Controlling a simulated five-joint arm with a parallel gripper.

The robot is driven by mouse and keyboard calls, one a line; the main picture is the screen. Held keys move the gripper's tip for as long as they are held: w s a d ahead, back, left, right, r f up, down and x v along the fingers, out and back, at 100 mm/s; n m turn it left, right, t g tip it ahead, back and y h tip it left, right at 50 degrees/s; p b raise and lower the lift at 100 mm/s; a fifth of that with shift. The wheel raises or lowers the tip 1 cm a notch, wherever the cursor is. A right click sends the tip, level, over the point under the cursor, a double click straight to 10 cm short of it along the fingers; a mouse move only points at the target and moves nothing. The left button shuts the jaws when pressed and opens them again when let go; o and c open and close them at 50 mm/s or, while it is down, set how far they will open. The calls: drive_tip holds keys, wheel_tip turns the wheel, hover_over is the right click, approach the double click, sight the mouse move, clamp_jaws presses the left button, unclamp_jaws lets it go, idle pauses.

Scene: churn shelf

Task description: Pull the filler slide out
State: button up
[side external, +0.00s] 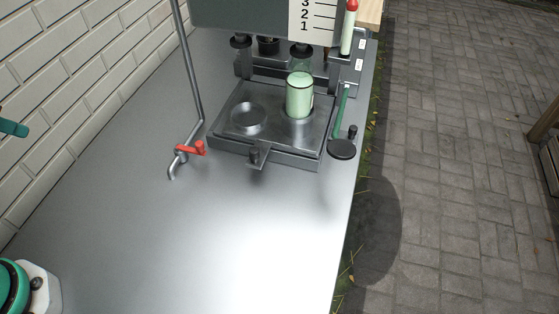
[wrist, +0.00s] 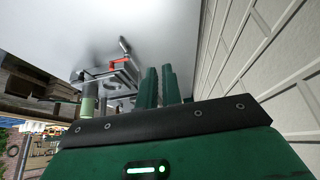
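The filler slide (side external: 269,125) is a flat grey metal plate with two round seats, below the filler in the side view. A glass jar (side external: 299,98) with pale green contents stands in the right seat; the left seat (side external: 249,118) is empty. In the wrist view the slide (wrist: 122,88) is small and partly hidden behind my fingers. My gripper (wrist: 160,68) shows two green fingers with a narrow gap and nothing between them. In the side view only a green tip (side external: 12,128) shows at the left edge, far from the slide.
A pipe with a red-handled tap (side external: 190,149) stands left of the slide. A green lever (side external: 341,112) with a black disc (side external: 342,149) is on its right. A scale panel (side external: 313,18) hangs above. The grey bench (side external: 200,235) in front is clear; a white brick wall (side external: 70,85) runs along the left.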

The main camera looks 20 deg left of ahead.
drive_tip(key=o, duration=0.7)
drive_tip(key=shift+w+d+r, duration=0.1)
drive_tip(key=shift+w+r, duration=0.05)
drive_tip(key=shift+w, duration=0.05)
drive_tip(key=shift+c, duration=0.2)
drive_tip(key=w+d+r+n+g+h, duration=0.1)
drive_tip(key=w+d+r+n+g, duration=0.2)
drive_tip(key=w+d, duration=1.05)
drive_tip(key=w+d+f+n, duration=0.2)
drive_tip(key=d+f, duration=0.1)
drive_tip(key=d, duration=0.3)
drive_tip(key=w+d+f+n+g, duration=0.1)
drive_tip(key=w+d+f+n, duration=0.1)
drive_tip(key=d+f, duration=0.2)
drive_tip(key=w+d+f+n+g, duration=0.1)
drive_tip(key=d+f, duration=0.3)
drive_tip(key=d, duration=0.4)
drive_tip(key=shift+w+d+f+n+y, duration=0.15)
drive_tip(key=shift+w+n+y, duration=0.05)
drive_tip(key=shift+w, duration=0.25)
drive_tip(key=shift+w+d+f+n+y, duration=0.1)
drive_tip(key=shift+w+n+y, duration=0.1)
drive_tip(key=shift+w, duration=0.2)
drive_tip(key=shift+d+f+g, duration=0.3)
drive_tip(key=shift+d+f, duration=0.05)
drive_tip(key=shift+d, duration=0.1)
drive_tip(key=shift+f, duration=0.1)
